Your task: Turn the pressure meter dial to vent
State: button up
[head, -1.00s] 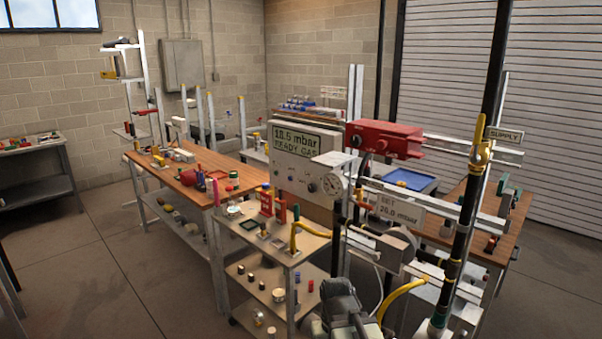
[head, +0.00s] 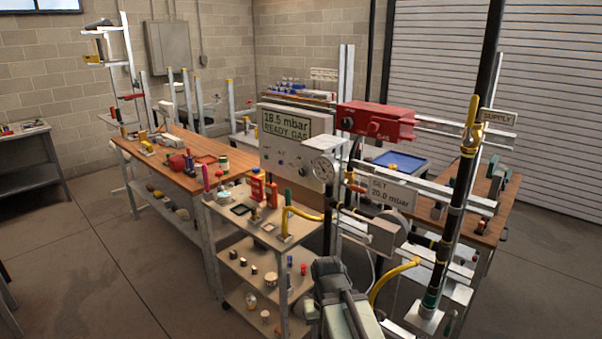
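The pressure meter (head: 267,165) is a pale upright box above the cart's right end, its display (head: 287,124) reading about "18.5 mbar" and "READY GAS". Small dark knobs (head: 303,162) sit on its face below the display; their markings are too small to read, so I cannot tell which setting the dial points at.
A yellow hose (head: 304,214) and a black pipe with a yellow valve handle (head: 473,112) stand near the meter. A red gas unit (head: 376,122) and a "SET 20.0 mbar" sign (head: 388,192) are to its right. The cart (head: 233,226) holds small parts. Floor at left is clear.

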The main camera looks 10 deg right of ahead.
aim_at(302, 171)
jog(key=u, duration=0.45)
jog(key=i, duration=1.2)
jog(key=u, duration=0.75)
jog(key=i, duration=0.3)
jog(key=u, duration=0.5)
jog(key=k, duration=0.8)
jog(key=u, duration=0.15)
jog(key=i, duration=0.9)
jog(key=z, duration=0.05)
